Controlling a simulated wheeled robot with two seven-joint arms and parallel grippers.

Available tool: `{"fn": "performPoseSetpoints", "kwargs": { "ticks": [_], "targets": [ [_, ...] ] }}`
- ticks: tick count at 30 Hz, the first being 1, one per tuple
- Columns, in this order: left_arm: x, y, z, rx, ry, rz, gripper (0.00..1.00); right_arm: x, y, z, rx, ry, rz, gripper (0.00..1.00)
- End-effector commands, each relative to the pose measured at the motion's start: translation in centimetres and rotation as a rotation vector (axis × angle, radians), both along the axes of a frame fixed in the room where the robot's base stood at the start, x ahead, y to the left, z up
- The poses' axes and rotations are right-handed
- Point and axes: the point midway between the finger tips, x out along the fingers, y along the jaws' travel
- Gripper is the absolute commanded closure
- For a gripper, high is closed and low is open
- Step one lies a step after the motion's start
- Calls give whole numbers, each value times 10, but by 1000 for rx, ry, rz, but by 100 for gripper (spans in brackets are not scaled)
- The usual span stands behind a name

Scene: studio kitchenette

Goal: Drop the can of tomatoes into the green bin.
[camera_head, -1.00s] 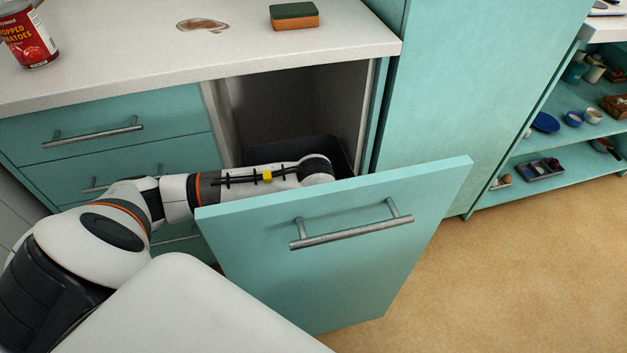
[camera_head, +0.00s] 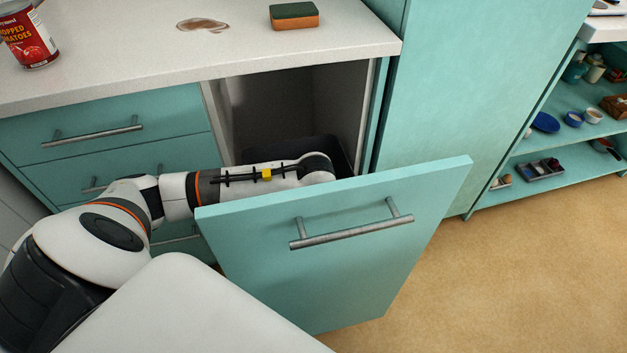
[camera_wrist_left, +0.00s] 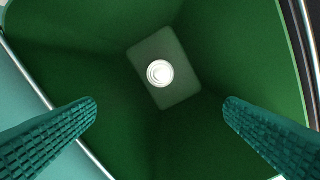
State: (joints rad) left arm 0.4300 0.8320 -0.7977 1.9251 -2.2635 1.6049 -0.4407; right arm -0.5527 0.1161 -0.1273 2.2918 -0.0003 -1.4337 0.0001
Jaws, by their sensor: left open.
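The left wrist view looks down into the green bin (camera_wrist_left: 215,40), with its floor far below. A round, pale, ringed thing like a can end (camera_wrist_left: 160,74) shows over the bin floor; no label is visible, so I cannot tell which can it is. My left gripper (camera_wrist_left: 160,115) is open over the bin, fingers wide apart with nothing between them. In the head view its arm reaches behind the pulled-out teal front, which hides the gripper and green bin. A red can of chopped tomatoes (camera_head: 28,38) stands upright on the counter at the upper left.
The teal pull-out front (camera_head: 330,265) with its bar handle stands open before the cabinet. A dark bin (camera_head: 325,150) shows behind my arm. A sponge (camera_head: 294,16) and a brown spill (camera_head: 203,25) are on the counter (camera_head: 130,55). Floor at right is clear.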

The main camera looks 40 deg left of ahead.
Motion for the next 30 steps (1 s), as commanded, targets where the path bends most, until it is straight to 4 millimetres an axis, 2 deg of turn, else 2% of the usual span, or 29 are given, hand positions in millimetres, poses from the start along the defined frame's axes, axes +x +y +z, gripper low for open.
{"fn": "performPoseSetpoints", "kwargs": {
  "ticks": [9,15,21,30],
  "targets": [
    [2,1,68,1,-8,-1,7,4,2,-47,-1,34,4,64],
    [1,0,100,0,-5,-1,7,3,2,-67,-2,43,6,64],
    [1,1,112,1,-3,0,7,3,2,-74,-2,46,7,64],
    [1,0,113,0,-2,0,7,3,2,-75,-2,46,7,64]
  ]
}}
